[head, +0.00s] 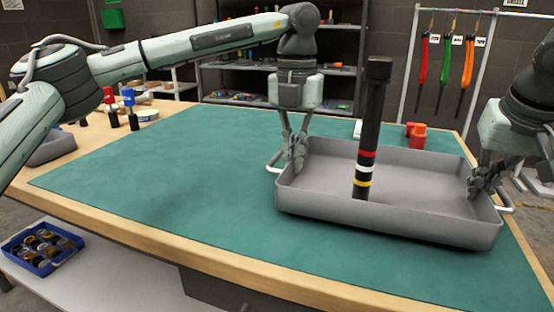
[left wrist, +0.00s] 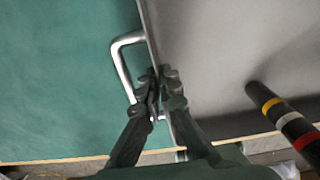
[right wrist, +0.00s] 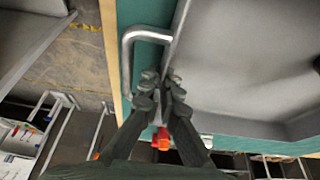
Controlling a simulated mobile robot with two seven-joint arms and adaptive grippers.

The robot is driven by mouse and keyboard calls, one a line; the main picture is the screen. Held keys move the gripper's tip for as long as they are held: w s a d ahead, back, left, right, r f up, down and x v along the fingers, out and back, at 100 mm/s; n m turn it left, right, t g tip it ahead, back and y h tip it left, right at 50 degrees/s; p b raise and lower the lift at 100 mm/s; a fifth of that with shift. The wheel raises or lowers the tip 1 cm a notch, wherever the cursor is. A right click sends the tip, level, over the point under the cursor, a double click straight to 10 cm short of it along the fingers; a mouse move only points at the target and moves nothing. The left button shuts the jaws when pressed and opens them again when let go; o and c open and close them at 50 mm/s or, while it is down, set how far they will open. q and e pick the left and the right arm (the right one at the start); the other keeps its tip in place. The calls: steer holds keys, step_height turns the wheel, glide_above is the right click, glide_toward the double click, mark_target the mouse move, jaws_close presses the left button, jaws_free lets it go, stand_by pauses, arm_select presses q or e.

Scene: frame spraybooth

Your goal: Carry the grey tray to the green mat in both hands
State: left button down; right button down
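The grey tray (head: 400,222) is at the right part of the green mat (head: 180,200), with a metal handle at each end. I cannot tell whether its base touches the mat. A black post (head: 370,125) with red, white and yellow bands stands up inside it. My left gripper (head: 297,160) is at the tray's left end; in the left wrist view its fingers (left wrist: 161,80) are closed around the end wall beside the handle (left wrist: 120,65). My right gripper (head: 482,185) is at the right end; its fingers (right wrist: 161,82) are closed around that wall beside the handle (right wrist: 130,60).
Red containers (head: 416,135) stand behind the tray. Small bottles (head: 130,108) and a grey bin (head: 52,148) are at the far left. A blue box of jars (head: 42,250) is on a lower shelf. The mat's left and middle are clear.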

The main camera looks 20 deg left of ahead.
arm_select(q)
steer(key=shift+f+b, duration=0.55)
steer(key=shift+f, duration=0.15)
arm_select(e)
steer(key=shift+f, duration=0.7)
arm_select(q)
steer(key=c, duration=1.7)
jaws_free()
arm_select(e)
steer(key=c, duration=1.7)
jaws_free()
arm_select(q)
step_height(320, 180, up, 8)
steer(key=shift+r, duration=0.1)
arm_select(e)
steer(key=shift+s+r, duration=0.1)
steer(key=shift+r, duration=0.05)
steer(key=v, duration=1.2)
arm_select(q)
steer(key=shift+s, duration=0.1)
